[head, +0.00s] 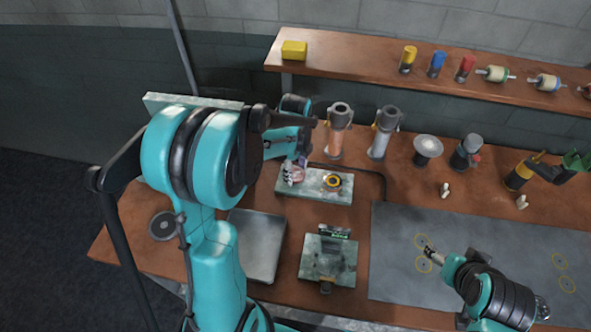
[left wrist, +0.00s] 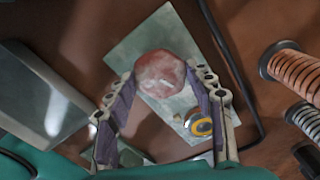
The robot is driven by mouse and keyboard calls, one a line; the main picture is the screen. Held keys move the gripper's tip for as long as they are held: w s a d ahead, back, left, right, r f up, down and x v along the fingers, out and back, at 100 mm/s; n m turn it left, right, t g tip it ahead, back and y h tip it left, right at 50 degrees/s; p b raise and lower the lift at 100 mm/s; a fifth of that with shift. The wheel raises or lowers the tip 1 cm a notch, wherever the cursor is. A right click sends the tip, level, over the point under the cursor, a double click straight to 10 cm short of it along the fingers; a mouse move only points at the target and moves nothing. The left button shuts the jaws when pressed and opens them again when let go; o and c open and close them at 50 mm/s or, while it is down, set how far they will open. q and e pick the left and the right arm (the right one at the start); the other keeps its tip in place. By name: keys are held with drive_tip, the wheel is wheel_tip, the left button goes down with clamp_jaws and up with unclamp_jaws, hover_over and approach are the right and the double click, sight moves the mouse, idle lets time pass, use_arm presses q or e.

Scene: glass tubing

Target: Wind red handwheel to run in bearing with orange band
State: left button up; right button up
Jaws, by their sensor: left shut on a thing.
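The red handwheel (left wrist: 160,76) sits at one end of a pale green plate. In the left wrist view it lies between the tips of my left gripper (left wrist: 164,88), which is shut on its rim. In the head view the handwheel (head: 297,175) is partly covered by my left gripper (head: 294,170). A dark round part with an orange-yellow band (head: 332,181), seemingly the bearing, is on the same plate (head: 345,197), right of the handwheel. The band also shows in the left wrist view (left wrist: 202,126), beside a finger. My right gripper (head: 428,253) is small above the grey mat, apart from these.
A second green fixture (head: 328,260) and a grey tray (head: 257,245) stand in front of the plate. A black bent rod (head: 384,181) runs beside it. Two upright cylinders (head: 339,132) (head: 383,132) stand behind. The grey mat (head: 480,243) at right has free room.

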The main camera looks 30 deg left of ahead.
sight(296, 173)
use_arm(q)
drive_tip(key=shift+m, duration=0.5)
drive_tip(key=o, duration=1.1)
drive_tip(key=shift+o, duration=0.2)
wheel_tip(296, 173, up, 12)
drive_tip(key=s+d+n+t, duration=0.3)
drive_tip(key=s+n, duration=0.4)
drive_tip(key=n, duration=0.3)
drive_tip(key=s+d+n+t, duration=0.4)
drive_tip(key=s+d+n, duration=0.1)
drive_tip(key=n, duration=0.5)
drive_tip(key=shift+s+d+f+n, duration=0.2)
drive_tip(key=shift+s+d+n, duration=0.1)
drive_tip(key=shift+s, duration=0.55)
